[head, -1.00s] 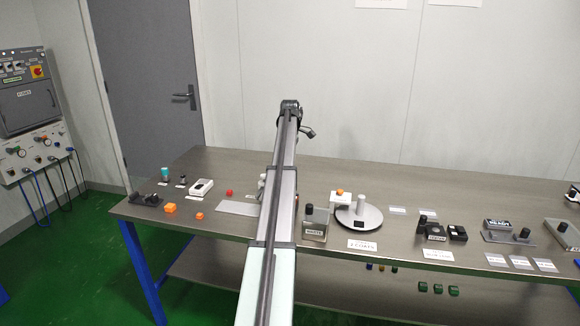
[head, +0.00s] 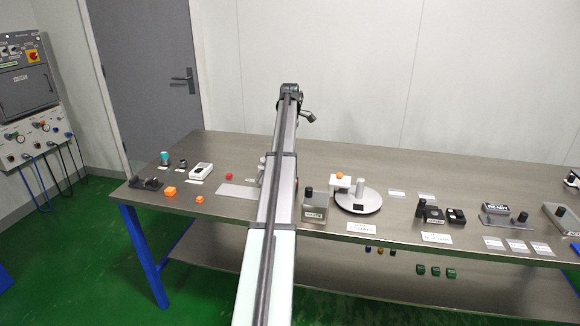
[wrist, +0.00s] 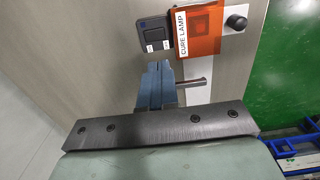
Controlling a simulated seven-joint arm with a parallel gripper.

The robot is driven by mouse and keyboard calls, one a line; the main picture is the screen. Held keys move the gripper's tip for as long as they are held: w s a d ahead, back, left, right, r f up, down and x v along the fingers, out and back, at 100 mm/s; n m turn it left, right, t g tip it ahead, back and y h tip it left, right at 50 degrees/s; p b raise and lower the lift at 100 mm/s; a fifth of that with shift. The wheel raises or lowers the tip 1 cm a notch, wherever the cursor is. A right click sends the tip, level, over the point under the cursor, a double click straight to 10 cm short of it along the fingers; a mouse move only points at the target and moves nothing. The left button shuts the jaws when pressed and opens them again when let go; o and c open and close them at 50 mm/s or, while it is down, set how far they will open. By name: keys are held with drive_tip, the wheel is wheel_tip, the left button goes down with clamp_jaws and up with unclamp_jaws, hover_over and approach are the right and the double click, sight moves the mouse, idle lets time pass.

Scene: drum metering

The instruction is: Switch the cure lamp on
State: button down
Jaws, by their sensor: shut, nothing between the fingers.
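In the wrist view, an orange panel (wrist: 204,32) carries a white label reading CURE LAMP. A dark switch block (wrist: 155,33) with a grey face and small white tags sits directly left of it. My gripper (wrist: 157,68) is shut and empty, its blue-grey fingertips below the switch block in the picture. I cannot tell whether they touch anything. In the head view my arm hides the gripper, and I cannot pick out the lamp there. Whether the lamp is lit is not clear.
In the wrist view, a black knob (wrist: 236,21) is right of the panel and a thin metal bar (wrist: 194,82) lies beside the fingers. In the head view, a turntable (head: 358,200) and a labelled container (head: 315,207) stand right of my arm on the steel bench (head: 420,172).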

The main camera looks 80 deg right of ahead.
wheel_tip(320, 180, down, 14)
drive_tip(key=shift+r, duration=0.1)
idle(0.5)
drive_tip(key=shift+a, duration=0.1)
